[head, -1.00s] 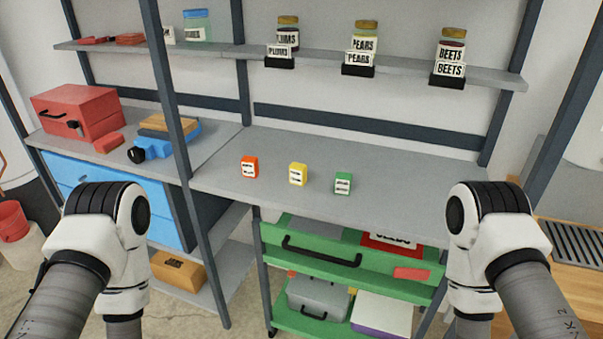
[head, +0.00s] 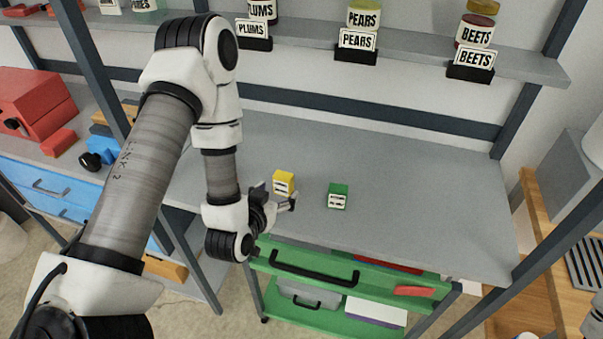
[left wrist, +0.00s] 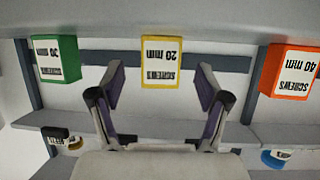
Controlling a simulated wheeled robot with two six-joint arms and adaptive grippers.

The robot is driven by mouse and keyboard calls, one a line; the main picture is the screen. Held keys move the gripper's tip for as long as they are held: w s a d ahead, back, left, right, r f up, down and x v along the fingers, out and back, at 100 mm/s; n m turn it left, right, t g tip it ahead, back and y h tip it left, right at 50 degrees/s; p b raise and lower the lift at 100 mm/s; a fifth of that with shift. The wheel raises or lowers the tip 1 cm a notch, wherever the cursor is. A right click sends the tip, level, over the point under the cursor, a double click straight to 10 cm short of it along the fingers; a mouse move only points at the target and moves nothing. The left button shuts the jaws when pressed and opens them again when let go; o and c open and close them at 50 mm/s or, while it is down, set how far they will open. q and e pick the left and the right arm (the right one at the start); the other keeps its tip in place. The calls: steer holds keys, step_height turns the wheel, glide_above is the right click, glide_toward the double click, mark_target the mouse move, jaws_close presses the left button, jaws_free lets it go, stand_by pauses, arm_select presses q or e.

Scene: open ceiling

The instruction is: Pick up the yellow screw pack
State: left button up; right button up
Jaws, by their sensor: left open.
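The yellow screw pack (head: 284,181) stands on the grey workbench (head: 420,190), with a white label. In the left wrist view the yellow pack (left wrist: 162,62) appears upside down, its label reading "SCREWS 20 mm", centred between the fingers and beyond their tips. My left gripper (head: 277,197) is open and empty at the pack's near side; it also shows in the left wrist view (left wrist: 160,80). The green pack (head: 338,196) stands to the right of the yellow one. The orange pack (left wrist: 290,72) shows in the left wrist view, but my left arm hides it in the head view. My right gripper is out of view.
A shelf (head: 410,53) above the bench holds jars labelled plums, pears and beets. A green drawer unit (head: 340,277) is below the bench's front edge. A red toolbox (head: 35,105) is at the left. The bench right of the green pack is clear.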

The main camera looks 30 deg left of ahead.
mark_target(281, 188)
arm_select(q)
steer(key=shift+w+f, duration=0.1)
steer(key=shift+w, duration=0.25)
steer(key=shift+p+x, duration=0.9)
steer(key=shift+x, duration=0.1)
steer(key=x, duration=0.2)
steer(key=shift+w+a+f, duration=0.2)
steer(key=shift+w+f, duration=0.1)
steer(key=shift+s, duration=0.1)
steer(key=shift+s+r, duration=0.1)
steer(key=shift+r, duration=0.05)
steer(key=c, duration=0.5)
steer(key=shift+d, duration=0.1)
steer(key=c, duration=0.8)
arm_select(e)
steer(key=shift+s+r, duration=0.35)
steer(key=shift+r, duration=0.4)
